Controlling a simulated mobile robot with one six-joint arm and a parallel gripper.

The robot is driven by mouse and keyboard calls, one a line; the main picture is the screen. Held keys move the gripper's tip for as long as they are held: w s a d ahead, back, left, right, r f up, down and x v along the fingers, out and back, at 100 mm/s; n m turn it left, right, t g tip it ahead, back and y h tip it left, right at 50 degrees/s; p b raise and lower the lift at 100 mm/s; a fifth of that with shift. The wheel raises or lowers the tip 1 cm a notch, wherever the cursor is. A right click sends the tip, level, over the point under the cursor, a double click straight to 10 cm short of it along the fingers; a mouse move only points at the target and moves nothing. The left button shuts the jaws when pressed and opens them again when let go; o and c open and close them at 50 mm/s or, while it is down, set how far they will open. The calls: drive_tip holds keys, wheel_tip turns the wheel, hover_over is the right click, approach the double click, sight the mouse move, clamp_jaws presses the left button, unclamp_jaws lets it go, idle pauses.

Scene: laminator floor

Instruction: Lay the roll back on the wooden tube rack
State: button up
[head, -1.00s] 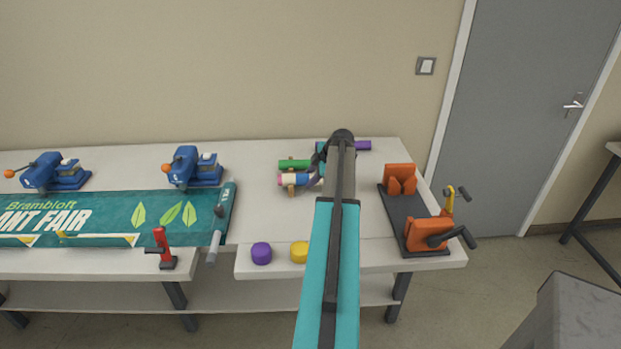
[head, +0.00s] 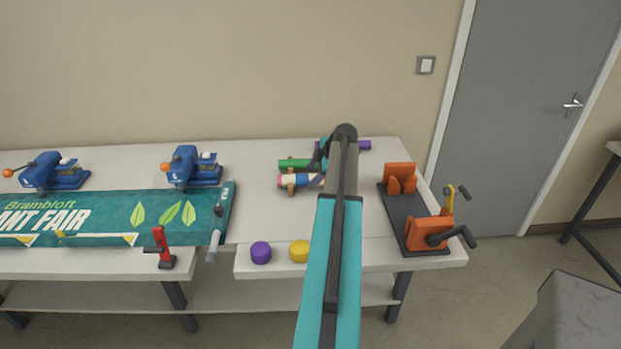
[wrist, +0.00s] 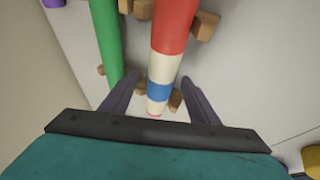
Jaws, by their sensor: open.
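The striped roll (wrist: 167,55), banded red, cream and blue, lies across wooden supports of the tube rack (wrist: 206,26) in the wrist view. In the head view its pink-ended part (head: 297,180) shows left of my arm, over a wooden support (head: 291,189). My gripper (wrist: 159,80) is open, with one dark finger on each side of the roll's near end; gaps show between fingers and roll. In the head view my gripper (head: 318,163) is partly hidden by my arm. Whether the roll is fully seated cannot be told.
A green roll (wrist: 106,40) lies beside the striped one, and a purple roll (head: 362,145) behind. An orange-and-black fixture (head: 400,180) stands to the right. Purple (head: 261,253) and yellow (head: 299,251) pucks sit at the front edge. A green banner (head: 110,215) lies left.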

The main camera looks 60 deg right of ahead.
drive_tip(key=b+v, duration=0.2)
drive_tip(key=v, duration=0.9)
drive_tip(key=shift+s+r+b, duration=0.15)
drive_tip(key=shift+r+b, duration=0.15)
drive_tip(key=shift+r, duration=0.05)
drive_tip(key=shift+r, duration=0.1)
